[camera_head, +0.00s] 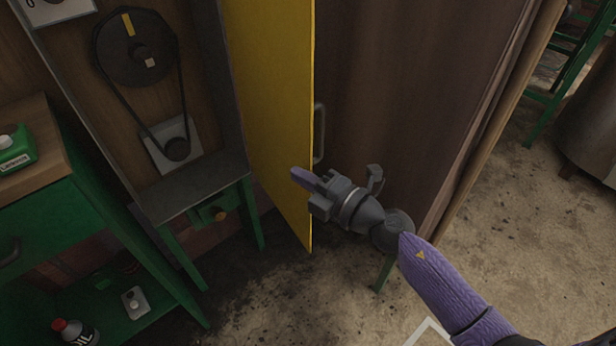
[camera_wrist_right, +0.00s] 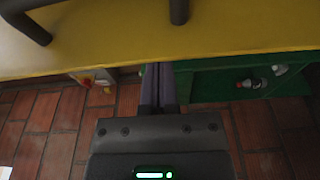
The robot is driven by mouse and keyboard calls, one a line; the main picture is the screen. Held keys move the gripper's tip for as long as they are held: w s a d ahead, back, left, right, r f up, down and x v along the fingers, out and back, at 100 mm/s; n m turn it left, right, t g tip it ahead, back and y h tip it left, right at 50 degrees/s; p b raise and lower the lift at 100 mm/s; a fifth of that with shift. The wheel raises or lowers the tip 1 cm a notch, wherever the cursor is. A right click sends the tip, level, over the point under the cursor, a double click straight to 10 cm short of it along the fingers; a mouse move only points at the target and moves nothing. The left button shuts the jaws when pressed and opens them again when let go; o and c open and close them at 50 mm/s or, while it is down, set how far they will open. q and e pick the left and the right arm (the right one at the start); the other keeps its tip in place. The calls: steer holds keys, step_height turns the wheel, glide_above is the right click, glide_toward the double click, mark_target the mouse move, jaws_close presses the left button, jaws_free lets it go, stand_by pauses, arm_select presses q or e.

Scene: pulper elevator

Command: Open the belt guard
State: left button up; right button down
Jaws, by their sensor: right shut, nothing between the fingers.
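The yellow belt guard (camera_head: 268,90) stands swung out like a door, with the housing behind it exposed. Its grey handle (camera_head: 319,135) is on the right-hand face, near the guard's free edge. A black belt runs between a large pulley (camera_head: 118,58) and a small pulley (camera_head: 177,149), both uncovered. My right gripper (camera_head: 301,175) is shut and empty, below the handle by the guard's lower free edge. In the right wrist view its fingers (camera_wrist_right: 158,86) reach the edge of the yellow guard (camera_wrist_right: 235,32); I cannot tell whether they touch. My left gripper is out of view.
A green bench (camera_head: 60,215) with a green bottle (camera_head: 14,150) stands at the left. An oil bottle (camera_head: 70,330) is on its lower shelf. A brown panel (camera_head: 400,90) stands right of the guard. Open floor (camera_head: 560,240) lies to the right.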

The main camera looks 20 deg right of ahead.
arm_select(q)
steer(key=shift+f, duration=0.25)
arm_select(e)
steer(key=shift+w+d, duration=0.1)
steer(key=shift+d, duration=0.35)
arm_select(q)
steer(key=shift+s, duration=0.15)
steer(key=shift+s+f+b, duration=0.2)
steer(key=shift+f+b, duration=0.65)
steer(key=shift+b, duration=0.1)
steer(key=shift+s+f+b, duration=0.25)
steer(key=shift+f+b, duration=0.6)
steer(key=shift+b, duration=0.05)
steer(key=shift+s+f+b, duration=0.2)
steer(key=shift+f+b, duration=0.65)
steer(key=shift+b, duration=0.1)
arm_select(e)
steer(key=w+d+n+g+y, duration=0.1)
steer(key=w+d, duration=0.1)
steer(key=d, duration=0.6)
steer(key=shift+w+y, duration=0.25)
steer(key=shift+y, duration=0.15)
